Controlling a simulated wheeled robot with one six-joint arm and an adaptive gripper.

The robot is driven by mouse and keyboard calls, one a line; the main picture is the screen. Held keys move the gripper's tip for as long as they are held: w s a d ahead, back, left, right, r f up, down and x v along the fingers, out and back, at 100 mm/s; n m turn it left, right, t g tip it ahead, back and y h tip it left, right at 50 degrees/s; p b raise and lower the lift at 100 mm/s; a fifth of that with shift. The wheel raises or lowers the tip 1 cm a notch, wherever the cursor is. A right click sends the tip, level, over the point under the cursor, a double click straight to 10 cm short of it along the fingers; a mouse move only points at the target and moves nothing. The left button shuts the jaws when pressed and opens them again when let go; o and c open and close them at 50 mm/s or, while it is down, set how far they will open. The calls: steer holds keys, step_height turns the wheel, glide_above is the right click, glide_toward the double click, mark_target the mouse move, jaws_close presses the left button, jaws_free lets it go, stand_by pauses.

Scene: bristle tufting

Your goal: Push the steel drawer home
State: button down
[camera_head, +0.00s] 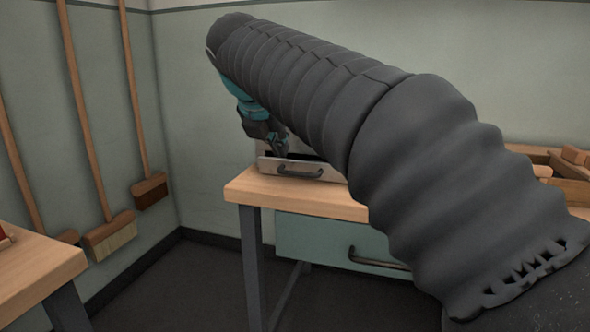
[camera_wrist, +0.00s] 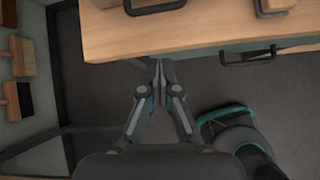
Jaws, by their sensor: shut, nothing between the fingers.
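The steel drawer (camera_head: 272,166) shows as a pale metal front with a dark bar handle, low on the wooden bench top. A dark gap shows above and behind its front, so it appears partly pulled out. Its handle also shows at the top edge of the wrist view (camera_wrist: 155,9). The housing behind it is mostly hidden by my arm. My gripper (camera_wrist: 160,62) is shut and empty, with its fingertips together. In the wrist view the tips are at the bench's front edge, short of the handle. In the head view my gripper (camera_head: 282,150) overlaps the drawer's upper edge; contact cannot be told.
The wooden bench (camera_head: 250,190) has a green drawer (camera_head: 310,238) with a dark handle below its top. A wooden tray (camera_head: 574,190) stands at the right. Brooms (camera_head: 110,236) lean on the left wall. Another table (camera_head: 40,268) is at the left front.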

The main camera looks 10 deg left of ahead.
mark_target(315, 167)
steer(key=shift+n, duration=0.7)
steer(key=x, duration=0.4)
steer(key=b+x, duration=0.1)
steer(key=x, duration=0.3)
steer(key=b+x, duration=0.1)
steer(key=x, duration=0.3)
steer(key=shift+w+r, duration=0.15)
steer(key=shift+w, duration=0.3)
steer(key=shift+w+d, duration=0.1)
steer(key=shift+w, duration=0.65)
